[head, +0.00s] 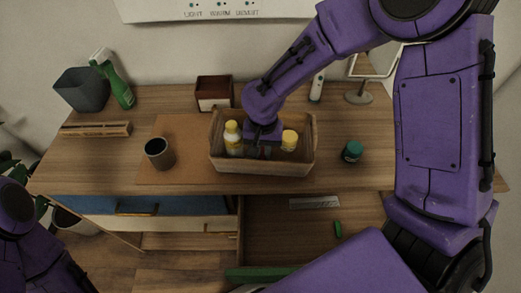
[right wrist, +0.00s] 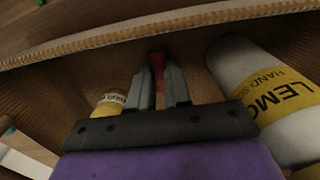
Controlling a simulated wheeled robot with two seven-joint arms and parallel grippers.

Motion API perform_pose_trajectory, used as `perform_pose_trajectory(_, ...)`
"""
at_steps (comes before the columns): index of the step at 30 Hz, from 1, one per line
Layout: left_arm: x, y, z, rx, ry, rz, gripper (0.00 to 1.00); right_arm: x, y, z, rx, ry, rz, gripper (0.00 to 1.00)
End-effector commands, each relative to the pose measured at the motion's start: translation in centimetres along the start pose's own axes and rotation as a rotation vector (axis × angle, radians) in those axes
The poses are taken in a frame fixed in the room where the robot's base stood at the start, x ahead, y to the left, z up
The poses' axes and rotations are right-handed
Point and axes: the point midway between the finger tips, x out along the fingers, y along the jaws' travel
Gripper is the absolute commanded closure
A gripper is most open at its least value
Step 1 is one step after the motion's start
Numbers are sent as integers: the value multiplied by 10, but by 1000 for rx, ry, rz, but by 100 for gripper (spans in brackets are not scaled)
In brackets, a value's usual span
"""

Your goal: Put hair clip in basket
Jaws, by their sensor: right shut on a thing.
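The basket (head: 262,167) is a tan woven box on the table. Its weave and rim fill the top of the right wrist view (right wrist: 60,52). My right gripper (head: 264,151) points down inside the basket, between a white bottle and a yellow-topped container. In the right wrist view its fingers (right wrist: 160,88) are closed on a small red piece, the hair clip (right wrist: 157,64), beside the basket wall. Most of the clip is hidden between the fingers, and I cannot tell whether it touches the basket floor. My left gripper is out of view.
The white bottle (head: 233,139) and yellow-topped container (head: 289,140) stand in the basket. A dark cup (head: 159,153) stands left of it and a green-lidded jar (head: 352,151) right. An open drawer (head: 285,225) below holds a green item (head: 338,228).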

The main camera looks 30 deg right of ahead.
Motion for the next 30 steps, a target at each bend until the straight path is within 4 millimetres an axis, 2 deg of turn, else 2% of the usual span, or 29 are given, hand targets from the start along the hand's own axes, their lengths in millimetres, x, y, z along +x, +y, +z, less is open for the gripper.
perform_pose_trajectory(11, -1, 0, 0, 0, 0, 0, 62, 5, 0, 0, -2, 1, 1, 100)
perform_pose_trajectory(12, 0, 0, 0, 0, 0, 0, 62, 4, 0, 0, -2, 1, 0, 70)
perform_pose_trajectory(13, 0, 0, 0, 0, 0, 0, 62, 4, 0, 0, -2, 1, 0, 60)
perform_pose_trajectory(14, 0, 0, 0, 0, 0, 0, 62, 4, 0, 0, -1, 1, 0, 57)
perform_pose_trajectory(23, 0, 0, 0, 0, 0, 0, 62, 2, -1, 0, -2, 2, -2, 57)
perform_pose_trajectory(26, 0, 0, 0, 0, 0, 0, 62, -12, -2, -1, -1, 5, -4, 57)
perform_pose_trajectory(30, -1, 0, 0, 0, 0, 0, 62, -48, -2, -1, -3, 8, -5, 57)
